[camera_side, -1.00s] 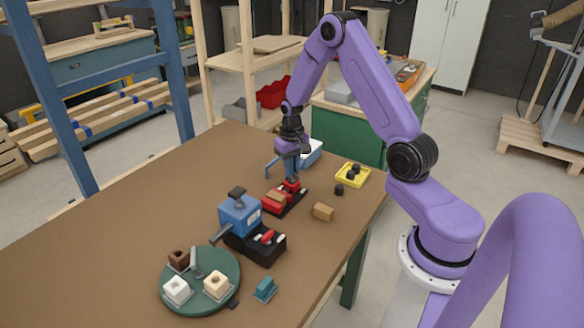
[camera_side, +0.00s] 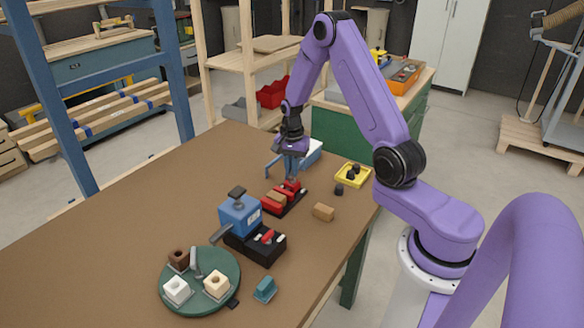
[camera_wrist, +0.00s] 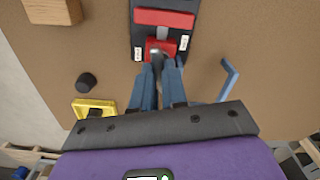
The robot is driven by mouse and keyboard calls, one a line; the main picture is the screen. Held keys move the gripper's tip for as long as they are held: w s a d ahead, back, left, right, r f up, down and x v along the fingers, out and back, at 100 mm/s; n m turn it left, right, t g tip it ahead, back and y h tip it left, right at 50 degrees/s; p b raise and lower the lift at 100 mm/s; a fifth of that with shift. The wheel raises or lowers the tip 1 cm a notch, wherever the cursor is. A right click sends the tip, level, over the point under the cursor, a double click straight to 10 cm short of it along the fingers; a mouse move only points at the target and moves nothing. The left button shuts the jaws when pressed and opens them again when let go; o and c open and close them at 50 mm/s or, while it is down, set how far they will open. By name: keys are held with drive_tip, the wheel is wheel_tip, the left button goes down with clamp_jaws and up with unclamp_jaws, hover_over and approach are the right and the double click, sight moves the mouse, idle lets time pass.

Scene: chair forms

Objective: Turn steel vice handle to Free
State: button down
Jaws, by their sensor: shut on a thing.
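The steel handle (camera_wrist: 158,46) is at the near red end of the vice, mostly hidden by my fingers. My gripper (camera_wrist: 163,62) is shut on the handle; in the side view my gripper (camera_side: 293,178) points down at the vice's far end. Small white labels (camera_wrist: 184,42) flank the handle; I cannot read them.
A blue machine on a black base (camera_side: 240,215) stands in front of the vice. A green turntable (camera_side: 205,300) carries several blocks. A loose brown block (camera_side: 323,211), a dark knob (camera_side: 339,189) and a yellow tray (camera_side: 352,174) lie to the right. The table's left is clear.

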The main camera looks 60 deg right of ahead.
drive_tip(key=shift+m, duration=1.3)
drive_tip(key=c, duration=1.2)
unclamp_jaws()
drive_tip(key=shift+o, duration=0.2)
wheel_tip(320, 180, up, 18)
drive_tip(key=shift+f, duration=0.25)
